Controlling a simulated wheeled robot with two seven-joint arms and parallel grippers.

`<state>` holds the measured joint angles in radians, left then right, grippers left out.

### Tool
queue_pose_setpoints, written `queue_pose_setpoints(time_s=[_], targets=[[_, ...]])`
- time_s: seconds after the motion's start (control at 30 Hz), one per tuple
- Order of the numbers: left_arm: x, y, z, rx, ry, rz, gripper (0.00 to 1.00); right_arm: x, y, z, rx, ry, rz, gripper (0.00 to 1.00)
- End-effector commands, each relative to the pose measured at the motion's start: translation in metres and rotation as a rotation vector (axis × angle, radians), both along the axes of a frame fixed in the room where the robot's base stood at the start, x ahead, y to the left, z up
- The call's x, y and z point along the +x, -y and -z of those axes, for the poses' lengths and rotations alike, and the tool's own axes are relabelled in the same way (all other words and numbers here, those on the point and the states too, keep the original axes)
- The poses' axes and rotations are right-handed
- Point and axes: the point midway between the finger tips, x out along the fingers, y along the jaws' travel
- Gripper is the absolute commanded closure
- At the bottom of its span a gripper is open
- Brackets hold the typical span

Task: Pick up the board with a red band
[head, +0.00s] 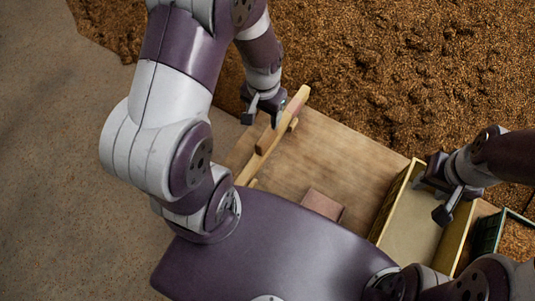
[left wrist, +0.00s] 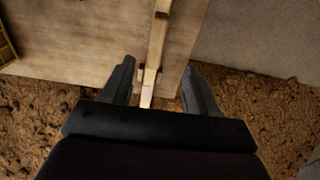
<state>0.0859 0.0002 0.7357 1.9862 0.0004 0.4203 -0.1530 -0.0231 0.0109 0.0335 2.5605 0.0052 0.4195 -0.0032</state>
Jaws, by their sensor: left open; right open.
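A long, narrow wooden board (head: 289,110) lies slanted near the left edge of the table in the head view. A brownish-red patch shows partway along it, but I cannot tell if this is the band. In the left wrist view the board (left wrist: 158,40) runs down between the fingers, with a pale pinkish end. My left gripper (head: 265,110) is open at the board's far part. Its fingers (left wrist: 160,92) stand apart on either side, with gaps to the board. My right gripper (head: 438,192) is open over the tray at the right.
A pale yellow-walled tray (head: 376,222) stands on the wooden table (head: 345,155), with a green-rimmed crate (head: 490,226) of grain to its right. A reddish block (head: 323,204) lies nearer my body. Brown grain (head: 400,60) spreads beyond the table. The table's middle is clear.

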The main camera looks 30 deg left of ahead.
Motion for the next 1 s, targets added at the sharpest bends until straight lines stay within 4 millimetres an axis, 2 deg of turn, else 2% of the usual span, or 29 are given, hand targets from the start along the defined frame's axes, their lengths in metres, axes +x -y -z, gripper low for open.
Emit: queue_pose_setpoints(time_s=[0.03,0.3,0.57,0.73,0.8,0.97,1.0], targets=[[0.002,-0.001,0.016,0.000,-0.001,0.007,0.40,0.000,0.000,0.011,0.000,0.001,0.000,0.57],[0.003,-0.001,0.072,0.000,-0.002,0.012,0.40,0.000,0.000,0.031,0.000,0.001,0.000,0.57],[0.004,0.001,0.098,0.000,0.001,0.013,0.40,0.000,0.000,0.042,0.000,0.001,0.000,0.57],[0.004,0.005,0.132,-0.001,0.000,0.011,0.40,0.000,0.000,0.059,0.000,0.001,0.000,0.57],[0.004,0.005,0.138,-0.001,-0.001,0.011,0.40,0.000,0.000,0.061,0.000,0.001,0.000,0.57],[0.004,0.005,0.136,-0.001,0.001,0.012,0.40,0.000,0.000,0.059,0.000,0.001,0.000,0.57],[0.004,0.005,0.136,-0.001,0.001,0.012,0.44,0.000,0.000,0.059,0.000,0.001,0.000,0.57]])
